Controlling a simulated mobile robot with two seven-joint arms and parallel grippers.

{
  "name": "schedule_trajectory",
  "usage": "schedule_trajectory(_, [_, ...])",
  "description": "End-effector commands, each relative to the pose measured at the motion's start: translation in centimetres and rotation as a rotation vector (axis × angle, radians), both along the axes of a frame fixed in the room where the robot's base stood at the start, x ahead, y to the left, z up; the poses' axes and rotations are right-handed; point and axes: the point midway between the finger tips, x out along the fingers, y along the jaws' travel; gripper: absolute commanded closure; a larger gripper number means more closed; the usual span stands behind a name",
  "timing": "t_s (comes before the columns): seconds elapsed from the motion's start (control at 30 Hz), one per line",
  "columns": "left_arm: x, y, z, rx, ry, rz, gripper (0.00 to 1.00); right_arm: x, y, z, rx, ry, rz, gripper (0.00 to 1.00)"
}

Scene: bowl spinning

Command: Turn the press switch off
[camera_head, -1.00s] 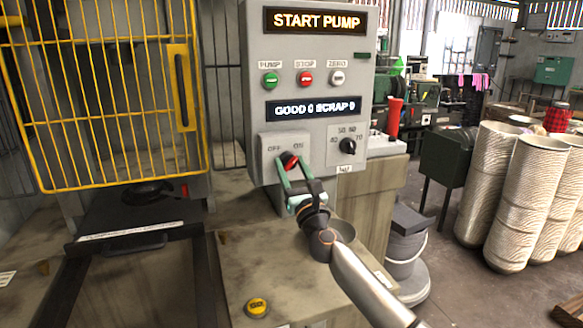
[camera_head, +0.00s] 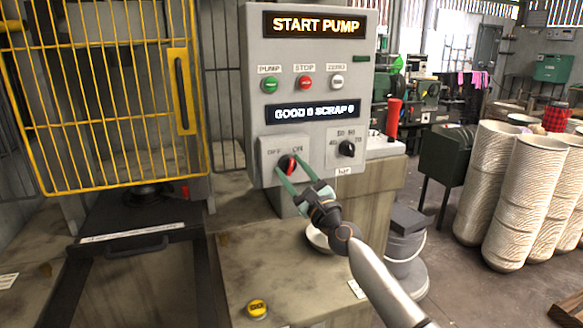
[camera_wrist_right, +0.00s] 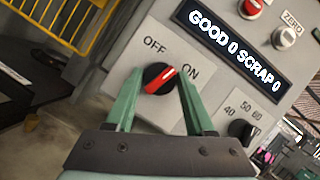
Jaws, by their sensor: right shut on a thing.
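The press switch is a round black knob with a red pointer (camera_wrist_right: 159,79) on a light grey plate marked OFF and ON. In the right wrist view the pointer is turned toward ON. The same knob shows on the control panel in the head view (camera_head: 287,163). My right gripper (camera_head: 289,167) is shut on the knob. Its green fingers (camera_wrist_right: 159,84) lie on either side of it in the right wrist view. OFF and ON both stay readable there. My left gripper is not in view.
The grey panel (camera_head: 255,60) shows START PUMP, with green, red and white buttons above the switch. A black pressure dial (camera_head: 347,148) is right of it. A yellow mesh guard (camera_head: 100,90) stands left. A pale bowl (camera_head: 318,238) sits partly behind my right gripper.

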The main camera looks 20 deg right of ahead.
Motion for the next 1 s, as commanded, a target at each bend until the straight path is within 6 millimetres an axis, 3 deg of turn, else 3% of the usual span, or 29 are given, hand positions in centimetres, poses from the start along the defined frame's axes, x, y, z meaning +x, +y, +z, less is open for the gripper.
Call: schedule_trajectory(1.0, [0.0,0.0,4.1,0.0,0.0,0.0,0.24,0.0,-0.2,0.5,-0.905,-0.029,0.002,1.0])
